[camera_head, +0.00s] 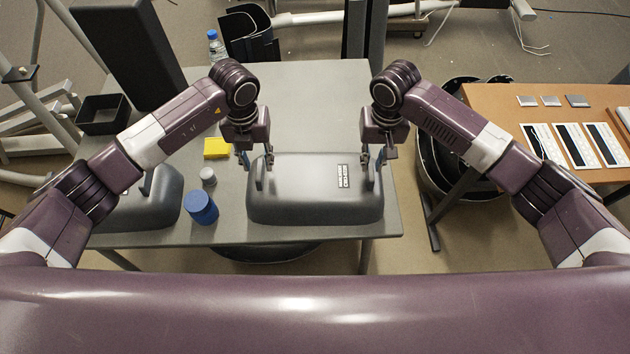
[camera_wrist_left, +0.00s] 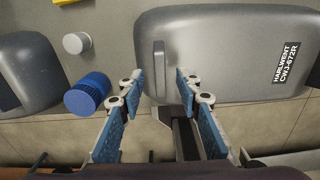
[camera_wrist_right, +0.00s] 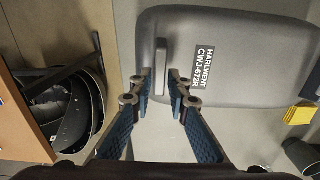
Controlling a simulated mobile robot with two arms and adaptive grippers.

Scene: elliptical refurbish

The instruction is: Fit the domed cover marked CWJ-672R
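The grey domed cover marked CWJ-672R (camera_head: 315,205) sits dome up on the grey table. Its black and white label (camera_wrist_left: 287,62) also reads HARLWENT in the right wrist view (camera_wrist_right: 203,68). My left gripper (camera_head: 256,163) is at the cover's left end; in the left wrist view its blue-padded fingers (camera_wrist_left: 160,82) stand apart on either side of a short bar handle (camera_wrist_left: 159,62). My right gripper (camera_head: 375,162) is at the right end; its fingers (camera_wrist_right: 158,76) are parted around the other handle (camera_wrist_right: 161,55). Contact with the handles cannot be told.
A second grey cover (camera_head: 150,205), a blue jar (camera_head: 202,208), a small white-grey cylinder (camera_head: 208,176) and a yellow block (camera_head: 216,148) are on the table (camera_head: 310,85) left of the marked cover. A black tray (camera_head: 103,115) stands back left. A wooden desk (camera_head: 490,100) is right.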

